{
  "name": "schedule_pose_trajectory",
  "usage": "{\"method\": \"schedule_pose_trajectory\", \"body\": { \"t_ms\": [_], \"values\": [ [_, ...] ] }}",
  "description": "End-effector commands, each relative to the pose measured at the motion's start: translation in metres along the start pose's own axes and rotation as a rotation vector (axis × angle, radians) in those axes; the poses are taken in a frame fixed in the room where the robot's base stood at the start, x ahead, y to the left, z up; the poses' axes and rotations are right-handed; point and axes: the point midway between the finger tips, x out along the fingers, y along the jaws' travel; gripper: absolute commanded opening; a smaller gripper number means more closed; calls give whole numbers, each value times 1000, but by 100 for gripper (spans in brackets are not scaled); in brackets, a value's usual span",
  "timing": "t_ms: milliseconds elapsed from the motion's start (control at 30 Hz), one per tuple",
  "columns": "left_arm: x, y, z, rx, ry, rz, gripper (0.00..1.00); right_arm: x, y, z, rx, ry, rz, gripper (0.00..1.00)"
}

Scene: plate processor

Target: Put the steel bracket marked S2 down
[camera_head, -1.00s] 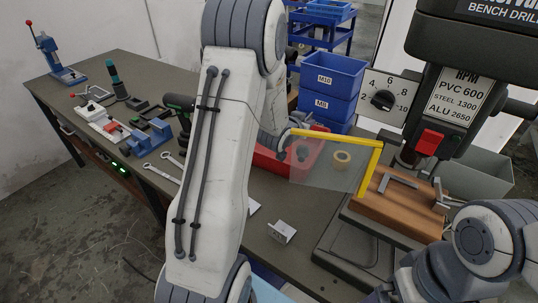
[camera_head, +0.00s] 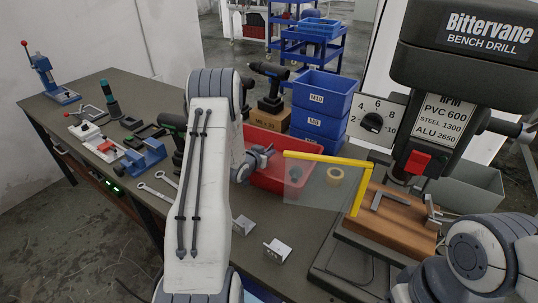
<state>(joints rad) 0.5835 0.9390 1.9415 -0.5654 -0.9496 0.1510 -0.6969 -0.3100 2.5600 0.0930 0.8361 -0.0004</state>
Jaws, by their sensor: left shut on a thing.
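My left arm reaches up from the bottom, left of centre. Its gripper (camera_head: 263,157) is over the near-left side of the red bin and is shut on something. The arm and fingers mostly hide the held piece, and I cannot read a mark on it. One small steel bracket (camera_head: 278,250) stands on the bench (camera_head: 290,278) at the front, with a dark mark too small to read. Another light metal bracket (camera_head: 242,224) stands just right of my left forearm, partly hidden by it. My right arm shows at the lower right, with its gripper out of view.
The bench drill (camera_head: 450,80) stands at the right, with a yellow-framed clear guard (camera_head: 325,160) and a wooden block (camera_head: 400,218) below it. Tools crowd the left bench.

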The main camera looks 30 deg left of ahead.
Motion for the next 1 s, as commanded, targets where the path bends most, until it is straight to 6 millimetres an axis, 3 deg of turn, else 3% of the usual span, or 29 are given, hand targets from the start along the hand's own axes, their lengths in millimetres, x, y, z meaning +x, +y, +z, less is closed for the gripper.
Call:
{"method": "schedule_pose_trajectory", "body": {
  "t_ms": [100,867,967,1000],
  "values": [
    [5,0,9,0,3,0,0,-1,0,0,0,0,0,100],
    [10,0,23,1,0,-1,0,10,1,1,0,0,0,100],
    [10,0,25,0,-5,0,37,10,1,1,0,0,0,100],
    [10,1,26,0,-6,0,37,10,1,1,0,0,0,100]
  ]
}}
